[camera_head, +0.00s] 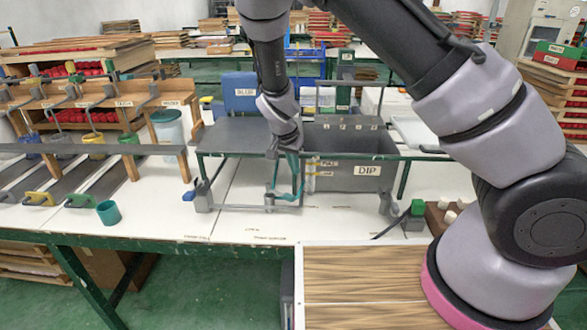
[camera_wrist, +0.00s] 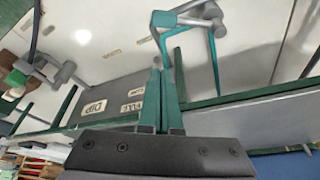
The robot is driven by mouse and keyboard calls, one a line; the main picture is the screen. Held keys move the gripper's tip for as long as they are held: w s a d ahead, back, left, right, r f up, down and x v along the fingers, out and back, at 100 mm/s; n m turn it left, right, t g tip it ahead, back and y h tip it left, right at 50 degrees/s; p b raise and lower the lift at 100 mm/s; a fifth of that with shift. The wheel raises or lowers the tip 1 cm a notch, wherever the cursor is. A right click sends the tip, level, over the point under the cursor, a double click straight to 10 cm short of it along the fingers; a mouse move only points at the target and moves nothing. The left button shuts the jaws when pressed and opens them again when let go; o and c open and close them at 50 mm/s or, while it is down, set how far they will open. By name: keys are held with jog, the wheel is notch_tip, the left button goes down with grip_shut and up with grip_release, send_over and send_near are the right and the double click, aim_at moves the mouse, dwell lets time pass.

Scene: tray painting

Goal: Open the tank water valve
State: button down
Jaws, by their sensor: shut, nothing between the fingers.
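The grey tank (camera_head: 345,170) with a DIP label stands right of centre on the table; its labelled wall also shows in the wrist view (camera_wrist: 110,85). A fitting with a green knob (camera_head: 417,208) stands at its right front and appears at left in the wrist view (camera_wrist: 15,78). A similar fitting with a blue knob (camera_head: 188,196) is at the left front. No label tells me which is the water valve. My gripper (camera_head: 280,152) points down at the tank's front left; its green fingers (camera_wrist: 166,62) are shut and empty, close to a teal loop handle (camera_wrist: 190,42).
A wood-topped surface (camera_head: 360,285) is nearest me.

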aim_at(289, 196)
notch_tip(289, 196, down, 7)
jog(key=s, duration=0.1)
jog(key=shift+a, duration=0.4)
jog(key=shift+s+f, duration=0.1)
jog(key=shift+s, duration=0.15)
jog(key=shift+s+a+m, duration=0.15)
jog(key=shift+s+m, duration=0.05)
jog(key=shift+m, duration=0.3)
jog(key=shift+s+a+m+g+h, duration=0.25)
jog(key=shift+s+m, duration=0.15)
jog(key=shift+m, duration=0.25)
jog(key=shift+s+a+m+g+h, duration=0.15)
jog(key=shift+s+a+m+h, duration=0.2)
jog(key=shift+m, duration=0.3)
jog(key=shift+s+a+m+g+h, duration=0.1)
jog(key=shift+s+a+m+g, duration=0.5)
jog(key=shift+m, duration=0.65)
jog(key=shift+s+a+m+g+h, duration=0.15)
jog(key=shift+s+a+m, duration=0.3)
jog(key=shift+a+m, duration=0.65)
jog(key=shift+s+a+m+g+h, duration=0.1)
jog(key=shift+s+a+m+g, duration=0.35)
jog(key=shift+m, duration=0.9)
